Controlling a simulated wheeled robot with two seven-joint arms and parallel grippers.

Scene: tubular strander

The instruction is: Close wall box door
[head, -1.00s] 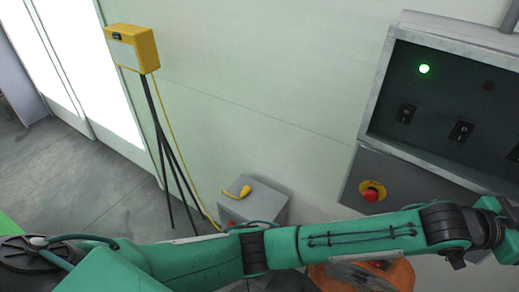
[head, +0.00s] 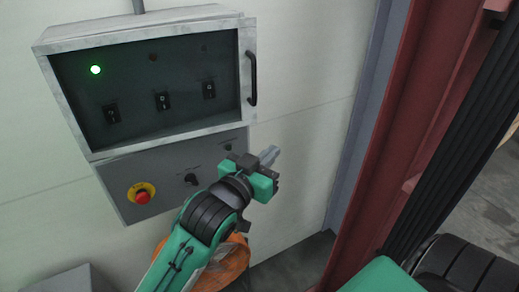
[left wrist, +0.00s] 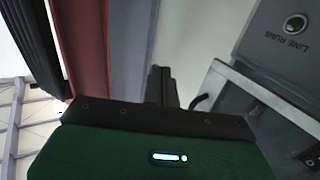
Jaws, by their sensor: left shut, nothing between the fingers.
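The grey wall box (head: 140,30) hangs on the pale wall at the upper left of the head view. Its framed front, taken as the door (head: 245,65), has a black handle (head: 252,78) on its right edge. The door looks flush with the box; I cannot tell whether it is fully latched. The handle also shows in the left wrist view (left wrist: 199,101), where the box (left wrist: 250,95) is upside down at the right. My left gripper (head: 270,155) is shut and empty, below and right of the handle, apart from it. Its fingers show in the left wrist view (left wrist: 161,85). My right gripper is out of view.
Below the box is a grey panel (head: 118,175) with a red stop button (head: 142,196) and a knob (head: 191,179). An orange object (head: 225,265) is partly behind my left arm. A red steel column (head: 395,130) stands at the right.

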